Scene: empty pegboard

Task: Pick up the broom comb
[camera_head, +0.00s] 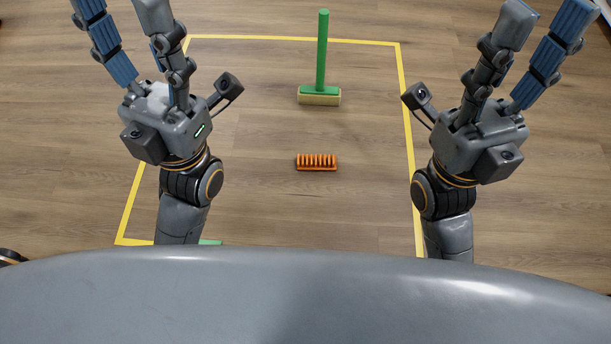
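An orange comb (317,163) with a row of upright teeth lies on the wooden floor near the middle of the view, inside a yellow outline. A green-handled broom (321,60) with a pale tan head lies beyond it. My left gripper (118,18) is to the left of the comb, its fingers spread and empty, pointing toward the top edge. My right gripper (543,25) is to the right, also spread and empty. Neither gripper touches the comb or the broom.
The yellow tape outline (290,38) frames the floor area. A green object (210,242) shows in part at the lower left, mostly hidden behind my own body. The floor around the comb and between my arms is clear.

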